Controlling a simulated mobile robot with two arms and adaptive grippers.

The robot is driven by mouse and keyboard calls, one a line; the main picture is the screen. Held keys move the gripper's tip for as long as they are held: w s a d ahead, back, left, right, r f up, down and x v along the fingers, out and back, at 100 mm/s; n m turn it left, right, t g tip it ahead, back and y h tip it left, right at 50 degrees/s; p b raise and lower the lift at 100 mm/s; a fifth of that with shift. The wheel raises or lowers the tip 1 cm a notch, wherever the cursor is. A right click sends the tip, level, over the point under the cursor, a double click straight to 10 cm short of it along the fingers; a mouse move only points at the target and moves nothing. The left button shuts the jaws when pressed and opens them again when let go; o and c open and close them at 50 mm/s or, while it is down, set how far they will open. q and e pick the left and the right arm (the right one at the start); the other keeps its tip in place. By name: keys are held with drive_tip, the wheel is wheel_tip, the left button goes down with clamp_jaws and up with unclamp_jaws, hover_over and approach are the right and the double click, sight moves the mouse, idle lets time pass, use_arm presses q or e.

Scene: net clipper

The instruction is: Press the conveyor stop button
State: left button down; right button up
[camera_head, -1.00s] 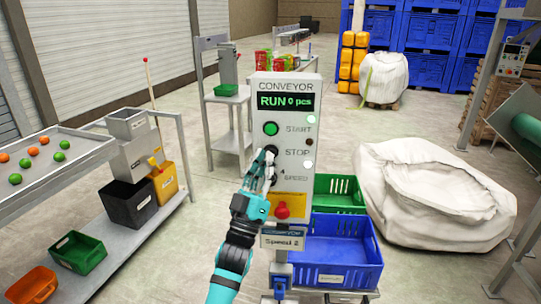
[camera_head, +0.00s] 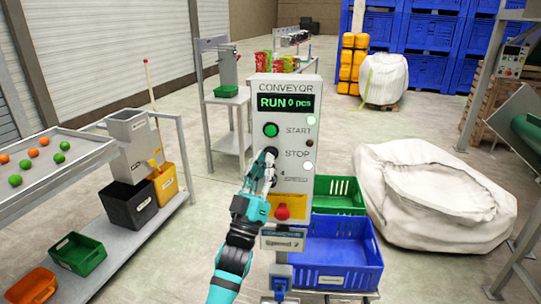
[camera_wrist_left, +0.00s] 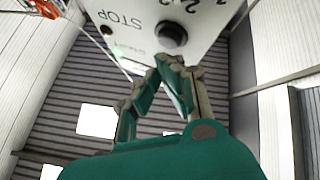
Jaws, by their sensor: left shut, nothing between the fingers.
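The grey conveyor panel (camera_head: 300,190) stands upright in the middle of the head view. Its display (camera_head: 286,102) reads RUN 0 pcs. The green start button (camera_head: 271,130) is in the clear. The dark stop button (camera_head: 271,152) beside the STOP label is partly hidden by my fingers in the head view; a dark round button (camera_wrist_left: 172,35) near that label shows in the left wrist view. My left gripper (camera_head: 266,156) is shut and empty, with its fingertips (camera_wrist_left: 168,62) close to the button. I cannot tell whether they touch it.
A red knob on a yellow plate (camera_head: 283,211) sits lower on the panel. Blue (camera_head: 340,255) and green crates (camera_head: 340,190) stand behind it. A white bulk bag (camera_head: 430,190) lies at right. A metal sorting table (camera_head: 90,155) with colored balls stands at left.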

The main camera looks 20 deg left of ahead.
use_arm(q)
drive_tip(key=shift+w, duration=0.15)
drive_tip(key=shift+w+a, duration=0.1)
drive_tip(key=shift+w, duration=0.2)
drive_tip(key=shift+w+a+b, duration=0.1)
drive_tip(key=shift+w+b, duration=0.25)
drive_tip(key=shift+w, duration=0.05)
idle(0.8)
drive_tip(key=shift+s, duration=0.2)
drive_tip(key=shift+s+d+p, duration=0.2)
drive_tip(key=shift+s+p, duration=0.2)
drive_tip(key=shift+s, duration=0.25)
drive_tip(key=s+p, duration=0.1)
drive_tip(key=s, duration=0.1)
drive_tip(key=s+d, duration=0.1)
drive_tip(key=s, duration=0.2)
drive_tip(key=shift+p, duration=0.4)
